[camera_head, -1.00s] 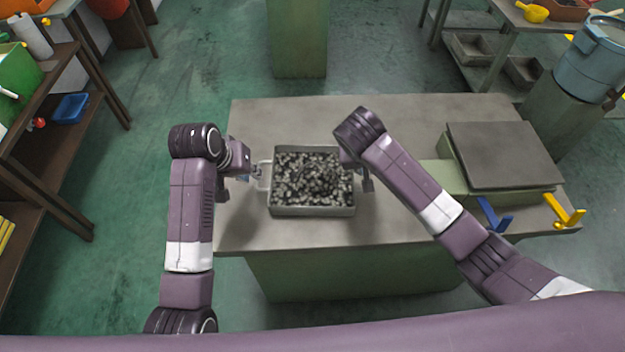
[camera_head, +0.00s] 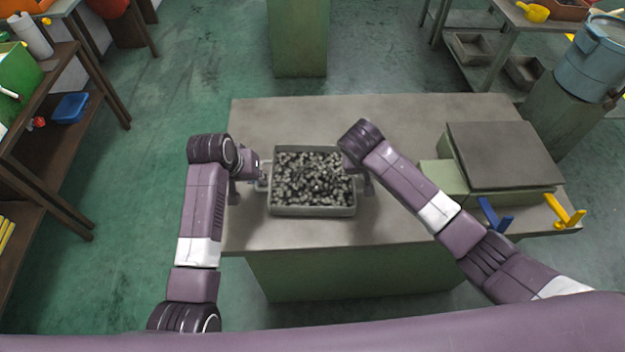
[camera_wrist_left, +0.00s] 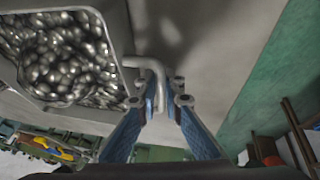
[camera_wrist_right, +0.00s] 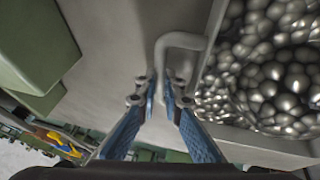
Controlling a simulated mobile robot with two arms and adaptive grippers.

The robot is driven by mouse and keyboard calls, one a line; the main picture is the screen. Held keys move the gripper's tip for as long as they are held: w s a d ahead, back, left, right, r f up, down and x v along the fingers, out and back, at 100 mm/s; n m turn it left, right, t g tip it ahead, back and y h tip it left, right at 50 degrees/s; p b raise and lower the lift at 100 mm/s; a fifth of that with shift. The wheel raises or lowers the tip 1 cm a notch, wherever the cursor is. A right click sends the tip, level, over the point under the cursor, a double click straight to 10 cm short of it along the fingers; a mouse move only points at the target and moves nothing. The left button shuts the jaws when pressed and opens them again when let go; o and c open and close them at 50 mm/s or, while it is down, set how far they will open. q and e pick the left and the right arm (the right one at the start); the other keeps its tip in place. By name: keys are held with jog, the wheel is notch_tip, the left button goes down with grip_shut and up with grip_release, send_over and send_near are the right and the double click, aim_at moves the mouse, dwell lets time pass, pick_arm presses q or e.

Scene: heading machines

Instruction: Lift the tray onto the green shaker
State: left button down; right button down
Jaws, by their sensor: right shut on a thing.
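The grey tray (camera_head: 313,212), full of small shiny metal pieces, rests on the grey table, with a handle at each end. My left gripper (camera_head: 262,174) is at the tray's left handle; in the left wrist view its blue fingers (camera_wrist_left: 162,97) stand open on both sides of the handle (camera_wrist_left: 158,72). My right gripper (camera_head: 364,183) is at the right end; in the right wrist view its fingers (camera_wrist_right: 161,93) are shut on the other handle (camera_wrist_right: 160,62). A green machine with a flat grey top, apparently the shaker (camera_head: 503,155), stands at the table's right.
The grey table (camera_head: 285,115) is bare behind the tray. A blue bracket (camera_head: 495,215) and a yellow bracket (camera_head: 565,211) sit at its right front. A blue drum (camera_head: 592,62) stands beyond the right corner. Shelving (camera_head: 45,160) is at the left.

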pick_arm(q)
jog(key=shift+w+r, duration=0.1)
jog(key=shift+r, duration=0.05)
pick_arm(e)
jog(key=shift+w+r, duration=0.15)
dwell(0.4)
